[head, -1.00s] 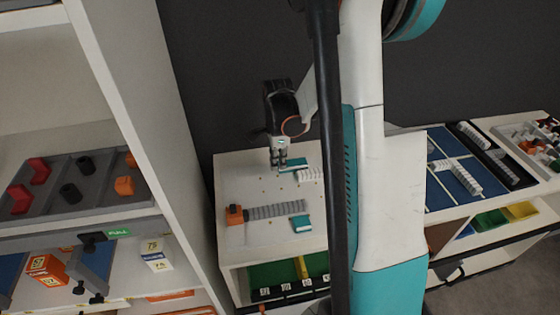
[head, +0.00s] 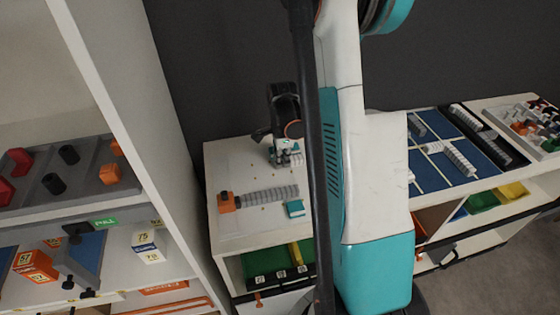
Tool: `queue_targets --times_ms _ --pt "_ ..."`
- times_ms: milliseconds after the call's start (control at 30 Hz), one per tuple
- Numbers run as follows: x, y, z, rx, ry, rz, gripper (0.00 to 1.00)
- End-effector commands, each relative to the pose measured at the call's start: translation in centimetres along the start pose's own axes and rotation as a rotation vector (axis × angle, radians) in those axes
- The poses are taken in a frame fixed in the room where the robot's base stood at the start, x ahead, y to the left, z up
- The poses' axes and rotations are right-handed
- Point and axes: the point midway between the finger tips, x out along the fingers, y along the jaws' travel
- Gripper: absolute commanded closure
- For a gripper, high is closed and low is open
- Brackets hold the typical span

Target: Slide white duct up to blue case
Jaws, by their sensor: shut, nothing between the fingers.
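My gripper (head: 280,160) points down at the back of the white table top and is shut. A short piece of the white ribbed duct (head: 297,160) shows just right of the fingers; my arm hides its right part. A small blue-teal piece (head: 295,148) shows behind the duct, close to the fingers; I cannot tell whether they touch. Another teal block (head: 295,208) lies nearer the front edge, apart from the duct. I cannot tell which teal piece is the blue case.
A grey ribbed duct (head: 270,196) lies mid-table with an orange block (head: 227,202) at its left end. A white shelf unit (head: 120,120) stands close on the left. A blue board (head: 450,150) with ribbed pieces lies right of my arm. The table's left back is clear.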

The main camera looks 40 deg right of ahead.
Motion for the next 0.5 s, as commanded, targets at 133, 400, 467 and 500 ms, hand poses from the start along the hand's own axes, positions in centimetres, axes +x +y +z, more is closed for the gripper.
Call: queue_targets --times_ms 133,400,467,500 --pt "0.0 0.0 -0.4 0.001 0.000 0.000 1.00" --pt "0.1 0.0 -5.2 0.005 0.000 0.000 1.00" --pt "0.1 0.0 -5.9 0.002 0.000 0.000 1.00" --pt "0.1 0.0 -6.2 0.001 0.000 0.000 1.00"
